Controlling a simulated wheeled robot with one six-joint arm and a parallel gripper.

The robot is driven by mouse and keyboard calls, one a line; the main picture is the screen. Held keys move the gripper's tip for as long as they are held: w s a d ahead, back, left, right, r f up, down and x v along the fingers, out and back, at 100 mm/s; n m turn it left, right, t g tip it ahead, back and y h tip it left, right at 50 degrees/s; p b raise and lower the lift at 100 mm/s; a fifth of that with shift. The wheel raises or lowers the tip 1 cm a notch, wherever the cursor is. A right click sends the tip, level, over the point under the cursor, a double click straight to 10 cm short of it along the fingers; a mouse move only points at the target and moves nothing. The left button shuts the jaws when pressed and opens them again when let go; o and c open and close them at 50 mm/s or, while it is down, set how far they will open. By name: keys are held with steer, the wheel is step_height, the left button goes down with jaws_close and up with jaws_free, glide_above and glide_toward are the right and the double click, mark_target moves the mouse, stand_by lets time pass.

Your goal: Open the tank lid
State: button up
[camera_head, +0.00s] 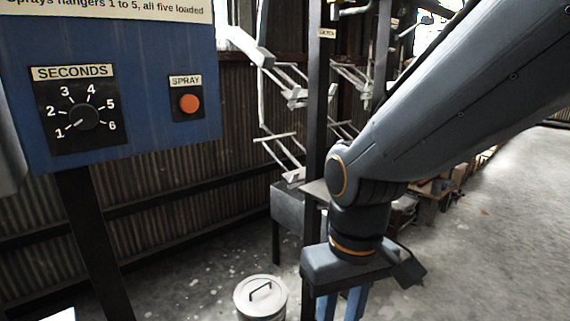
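A round pale grey lid (258,299) with a dark bar handle (261,290) sits at the bottom centre, on what looks like a drum or tank cut off by the lower edge. The lid appears closed and level. My gripper (340,305) hangs pointing down to the right of the lid, apart from it in the picture. Blue finger-like parts show below its dark body, but their tips are out of frame, so its opening cannot be judged. No object shows in it.
A blue panel (170,140) at the left carries a SECONDS dial (85,117) and an orange SPRAY button (189,103). A dark post (317,100) and white hangers (285,85) stand behind, with a grey box (288,208) below. Floor at right is open.

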steer(key=d+r+m+p, duration=0.3)
steer(key=d+r+p, duration=0.8)
steer(key=p, duration=0.7)
step_height(320, 180, up, 2)
steer(key=shift+s+r+m+h+p, duration=0.2)
steer(key=shift+s+m+h+p, duration=0.1)
steer(key=shift+s+m+p, duration=0.1)
steer(key=shift+a, duration=0.15)
